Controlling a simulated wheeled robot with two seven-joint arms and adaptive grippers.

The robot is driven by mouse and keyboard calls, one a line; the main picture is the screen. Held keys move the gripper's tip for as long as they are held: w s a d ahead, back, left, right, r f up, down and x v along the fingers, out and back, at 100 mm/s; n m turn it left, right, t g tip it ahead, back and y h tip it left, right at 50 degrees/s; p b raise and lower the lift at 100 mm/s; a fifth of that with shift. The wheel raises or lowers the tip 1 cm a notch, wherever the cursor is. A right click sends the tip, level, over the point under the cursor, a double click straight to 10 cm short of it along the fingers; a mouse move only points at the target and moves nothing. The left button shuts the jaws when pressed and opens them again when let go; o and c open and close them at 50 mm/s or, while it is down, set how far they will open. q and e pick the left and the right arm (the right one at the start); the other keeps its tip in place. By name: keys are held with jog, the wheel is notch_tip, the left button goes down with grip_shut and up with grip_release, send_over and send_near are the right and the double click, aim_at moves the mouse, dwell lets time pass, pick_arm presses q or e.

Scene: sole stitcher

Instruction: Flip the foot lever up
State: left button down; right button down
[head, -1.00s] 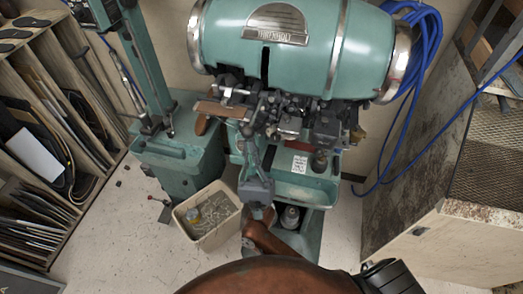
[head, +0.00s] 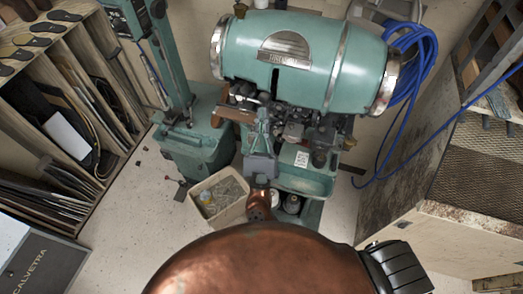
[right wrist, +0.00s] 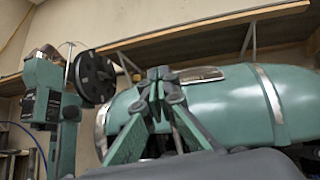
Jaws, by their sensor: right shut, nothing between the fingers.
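The teal sole stitcher (head: 310,65) stands ahead, with a large drum-shaped top and dark mechanism under it. A brown bar (head: 232,115) sticks out at the left of that mechanism. I cannot tell for sure which part is the foot lever. My right gripper (head: 263,113) is in front of the mechanism, just right of the brown bar, with its fingers pointing up the picture. In the right wrist view its fingertips (right wrist: 161,75) are together and hold nothing, with the machine's drum (right wrist: 225,105) behind. Contact with the machine cannot be told. My left gripper is out of view.
A beige bin (head: 219,198) stands on the floor left of my right forearm. A teal stand (head: 195,145) is left of the machine. A wooden rack (head: 60,130) fills the left side. Blue hose (head: 415,70) hangs at the right, by a worn cabinet (head: 450,210).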

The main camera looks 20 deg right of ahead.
aim_at(267, 98)
jog(key=x, duration=0.1)
jog(key=p+x, duration=0.1)
jog(key=x, duration=0.2)
jog(key=shift+s+d+r+p, duration=0.15)
jog(key=shift+d+r+p, duration=0.2)
jog(key=shift+w+d+r+p, duration=0.4)
jog(key=shift+w+r, duration=0.1)
jog(key=shift+w, duration=0.1)
jog(key=shift+f, duration=0.1)
jog(key=shift+s+f, duration=0.2)
jog(key=shift+f, duration=0.05)
jog(key=v, duration=1.1)
jog(key=shift+s, duration=0.2)
jog(key=shift+a, duration=0.15)
